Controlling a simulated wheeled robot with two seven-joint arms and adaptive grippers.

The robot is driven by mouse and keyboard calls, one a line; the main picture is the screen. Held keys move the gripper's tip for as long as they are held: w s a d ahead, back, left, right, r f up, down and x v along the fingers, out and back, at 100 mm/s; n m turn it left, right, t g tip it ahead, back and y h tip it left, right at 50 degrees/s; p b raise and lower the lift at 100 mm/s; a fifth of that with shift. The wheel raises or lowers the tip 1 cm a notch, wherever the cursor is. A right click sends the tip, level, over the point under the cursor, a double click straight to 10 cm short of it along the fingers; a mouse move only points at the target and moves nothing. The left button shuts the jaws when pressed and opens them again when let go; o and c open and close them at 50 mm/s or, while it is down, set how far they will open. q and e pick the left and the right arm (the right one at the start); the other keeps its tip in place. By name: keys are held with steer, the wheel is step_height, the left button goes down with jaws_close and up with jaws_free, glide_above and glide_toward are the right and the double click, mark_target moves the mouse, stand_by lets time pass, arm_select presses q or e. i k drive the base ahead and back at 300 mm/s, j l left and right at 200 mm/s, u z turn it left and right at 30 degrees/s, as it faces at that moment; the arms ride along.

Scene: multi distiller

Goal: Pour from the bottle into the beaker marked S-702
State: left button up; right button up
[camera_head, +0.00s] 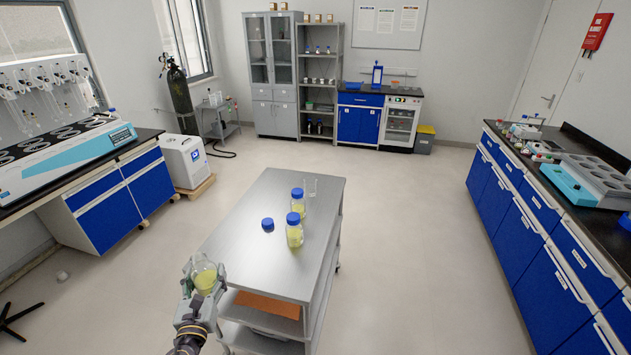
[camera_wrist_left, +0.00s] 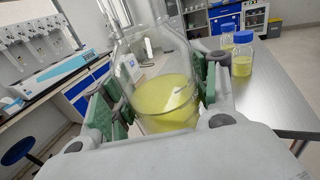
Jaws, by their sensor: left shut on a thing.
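My left gripper (camera_head: 205,272) is shut around a clear glass bottle (camera_head: 204,279) with yellow liquid, at the near left corner of the metal cart. In the left wrist view the bottle (camera_wrist_left: 165,100) sits between the green finger pads of the gripper (camera_wrist_left: 155,105), its top cut off by the frame edge. A clear, empty-looking glass vessel (camera_head: 312,186), perhaps the beaker, stands on the cart's right side, beyond the capped bottles. I cannot read any S-702 mark. My right gripper is not in view.
The metal cart (camera_head: 262,195) also holds two blue-capped bottles of yellow liquid, one nearer (camera_head: 294,236) and one farther (camera_head: 298,209). A loose blue cap (camera_head: 267,224) lies left of them. The cart's far left surface is clear. Benches stand at both sides, away from the cart.

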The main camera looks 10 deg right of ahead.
mark_target(310, 183)
steer(key=l+u, duration=0.2)
steer(key=l, duration=1.3)
steer(key=i+l, duration=0.15)
steer(key=l, duration=0.2)
steer(key=i+l+u, duration=0.1)
steer(key=l, duration=0.25)
steer(key=i+l, duration=0.2)
steer(key=l, duration=0.15)
steer(key=i+l+u, duration=0.1)
steer(key=l, duration=0.25)
steer(key=i+l, duration=0.25)
steer(key=l, duration=0.15)
steer(key=i+l+u, duration=0.1)
steer(key=l, duration=0.25)
steer(key=i+l, duration=0.25)
steer(key=l, duration=0.15)
steer(key=i+l+u, duration=0.1)
steer(key=l, duration=0.3)
steer(key=i, duration=0.1)
